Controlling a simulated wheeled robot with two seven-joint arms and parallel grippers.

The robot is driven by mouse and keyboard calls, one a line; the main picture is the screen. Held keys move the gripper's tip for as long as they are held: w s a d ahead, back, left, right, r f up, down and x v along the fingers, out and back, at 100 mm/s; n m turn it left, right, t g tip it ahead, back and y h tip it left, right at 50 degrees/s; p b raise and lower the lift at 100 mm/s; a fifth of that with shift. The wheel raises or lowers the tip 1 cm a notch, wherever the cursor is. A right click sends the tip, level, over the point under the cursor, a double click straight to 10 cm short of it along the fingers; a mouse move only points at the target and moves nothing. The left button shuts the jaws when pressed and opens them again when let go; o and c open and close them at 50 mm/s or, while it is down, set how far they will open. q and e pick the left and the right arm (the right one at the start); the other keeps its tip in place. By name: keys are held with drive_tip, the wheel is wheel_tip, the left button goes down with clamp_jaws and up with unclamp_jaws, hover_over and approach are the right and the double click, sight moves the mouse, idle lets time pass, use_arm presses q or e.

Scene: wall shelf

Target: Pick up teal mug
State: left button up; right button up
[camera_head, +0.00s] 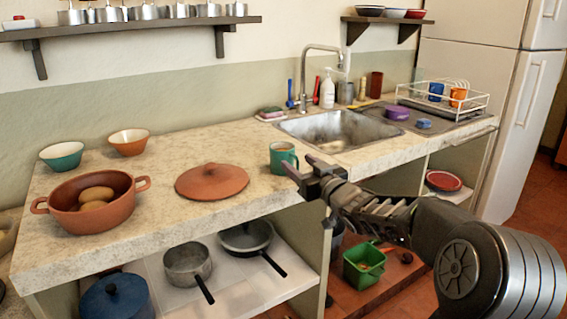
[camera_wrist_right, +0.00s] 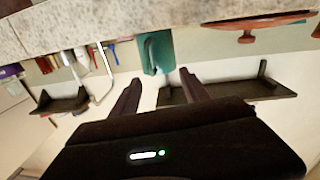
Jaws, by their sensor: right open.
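The teal mug (camera_head: 283,157) stands upright on the stone counter (camera_head: 220,150), left of the sink. My right gripper (camera_head: 303,172) is just in front of the mug, at the counter's front edge, with its fingers pointing toward it. In the right wrist view the picture is upside down; the mug (camera_wrist_right: 156,52) shows beyond the two spread fingers of the right gripper (camera_wrist_right: 160,86). Nothing is between the fingers. My left gripper is not in view.
A terracotta lid (camera_head: 212,181) and a pot with potatoes (camera_head: 92,205) are left of the mug. The sink (camera_head: 338,130) with its tall faucet is to the right. Pans (camera_head: 187,265) stand on the shelf below. Counter space around the mug is clear.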

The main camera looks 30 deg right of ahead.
sight(288, 155)
drive_tip(key=w, duration=0.4)
drive_tip(key=shift+w+d+f, duration=0.2)
drive_tip(key=shift+w+d, duration=0.1)
drive_tip(key=shift+d, duration=0.1)
drive_tip(key=shift+c, duration=0.4)
clamp_jaws()
idle(0.9)
drive_tip(key=shift+r, duration=0.1)
